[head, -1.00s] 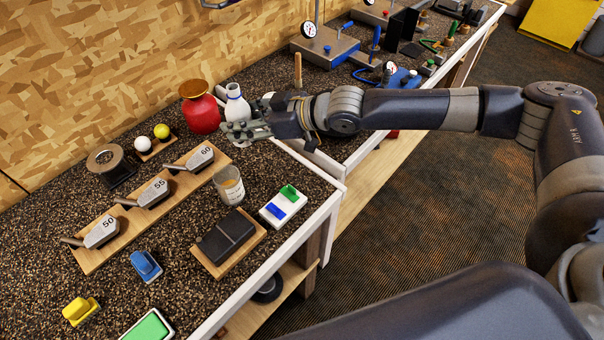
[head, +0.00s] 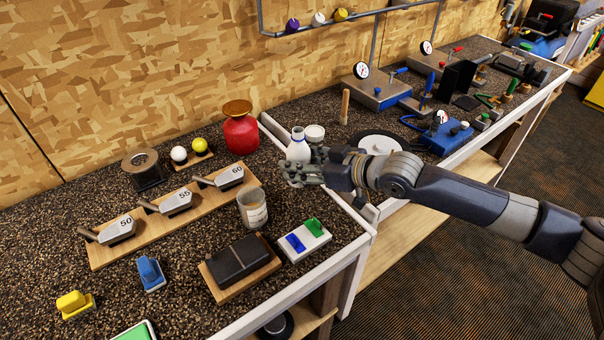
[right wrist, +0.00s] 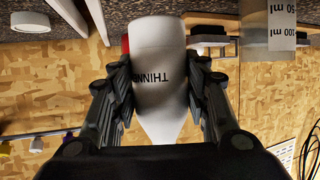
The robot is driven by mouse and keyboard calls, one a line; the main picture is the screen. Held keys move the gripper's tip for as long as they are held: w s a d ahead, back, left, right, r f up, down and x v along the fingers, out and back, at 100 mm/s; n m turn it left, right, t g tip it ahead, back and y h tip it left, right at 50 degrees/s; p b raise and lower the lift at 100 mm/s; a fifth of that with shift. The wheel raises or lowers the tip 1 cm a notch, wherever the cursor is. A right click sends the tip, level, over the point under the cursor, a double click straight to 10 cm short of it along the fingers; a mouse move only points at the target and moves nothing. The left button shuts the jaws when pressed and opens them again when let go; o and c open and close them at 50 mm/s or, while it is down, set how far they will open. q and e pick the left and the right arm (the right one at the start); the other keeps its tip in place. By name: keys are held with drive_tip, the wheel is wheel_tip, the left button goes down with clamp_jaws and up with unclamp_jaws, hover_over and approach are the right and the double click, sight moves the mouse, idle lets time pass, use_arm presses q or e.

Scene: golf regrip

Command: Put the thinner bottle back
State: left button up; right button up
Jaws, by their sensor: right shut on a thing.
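The thinner bottle (head: 299,147) is a white bottle with a narrowed neck and a dark band near the top. It stands about upright in the head view, near the white edge where the two benches meet. My right gripper (head: 298,174) is shut on its lower body. In the right wrist view the bottle (right wrist: 158,65) sits between both fingers (right wrist: 160,95), with "THINN" readable upside down. I cannot tell whether its base touches the bench. My left gripper is not in view.
A red bottle (head: 240,134) stands left of the thinner bottle. A glass beaker (head: 252,209) and a club-head board (head: 150,236) are nearer. A round white disc (head: 380,143) lies right of the gripper.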

wheel_tip(320, 180, down, 3)
drive_tip(key=shift+f+p, duration=0.15)
drive_tip(key=shift+p, duration=0.15)
drive_tip(key=shift+f, duration=0.25)
drive_tip(key=o, duration=1.2)
drive_tip(key=shift+r, duration=0.15)
drive_tip(key=shift+b+v, duration=0.95)
drive_tip(key=shift+v, duration=5.1)
drive_tip(key=shift+a, duration=0.1)
